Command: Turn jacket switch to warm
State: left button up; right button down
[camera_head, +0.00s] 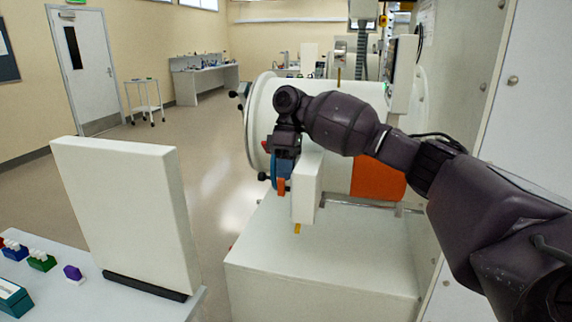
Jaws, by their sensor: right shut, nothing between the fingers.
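My right arm reaches in from the right across a large white cylindrical vessel (262,112). Its wrist bends down, and my right gripper (281,186) is beside the left face of a narrow white box (307,188) in front of the vessel. The fingers are shut with nothing held; blue and orange parts show there. I cannot tell whether the gripper touches the box. A small yellow piece (297,229) sticks out below the box. No jacket switch or warm marking can be made out; the wrist and gripper may hide it. My left gripper is not in view.
A white plinth (320,270) stands below the vessel, with an orange panel (377,178) behind. At left, an upright white panel (127,210) stands on a table with small coloured items. A white wall (470,120) borders the right. Open floor (200,170) lies between.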

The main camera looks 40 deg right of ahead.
jog(key=p, duration=0.2)
jog(key=t+h+p, duration=0.1)
jog(key=p, duration=0.2)
jog(key=shift+s+a+r+h, duration=0.3)
jog(key=shift+s+a, duration=0.05)
jog(key=shift+s, duration=0.05)
jog(key=shift+s+a+f+t+h+p, duration=0.25)
jog(key=shift+s+a+t+h+p, duration=0.15)
jog(key=shift+t+h+p, duration=0.35)
jog(key=shift+a+t+h, duration=0.15)
jog(key=shift+t+h, duration=0.2)
jog(key=shift+h, duration=0.1)
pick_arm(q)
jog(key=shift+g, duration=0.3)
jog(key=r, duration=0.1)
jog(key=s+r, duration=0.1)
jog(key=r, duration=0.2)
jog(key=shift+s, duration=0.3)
